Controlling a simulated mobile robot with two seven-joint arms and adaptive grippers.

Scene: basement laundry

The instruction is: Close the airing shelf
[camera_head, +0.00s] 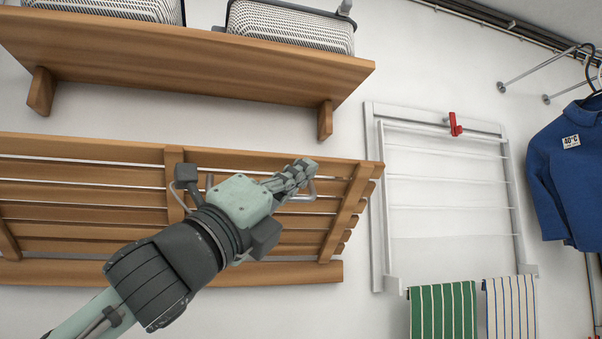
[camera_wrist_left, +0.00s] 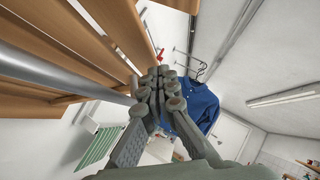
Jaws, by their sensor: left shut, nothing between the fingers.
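The airing shelf is a slatted wooden panel (camera_head: 85,190) on the wall at the left of the head view. Its front edge shows higher than its lower rail, so it looks tilted; the exact angle is unclear. Its slats (camera_wrist_left: 75,38) also show at the upper left of the wrist view. My left gripper (camera_head: 303,170) is shut and empty in front of the panel's right part. A bent grey metal bar (camera_head: 311,190) shows beside its fingers, partly hidden by the gripper. In the wrist view the shut fingers (camera_wrist_left: 160,88) are beside a grey bar (camera_wrist_left: 50,72). I cannot tell whether they touch.
A wooden wall shelf (camera_head: 180,62) with baskets (camera_head: 290,25) is above. To the right are a white drying rack (camera_head: 375,200) with a red clip (camera_head: 454,124), a green striped towel (camera_head: 443,312), another striped towel (camera_head: 512,308) and a hanging blue garment (camera_head: 565,180).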

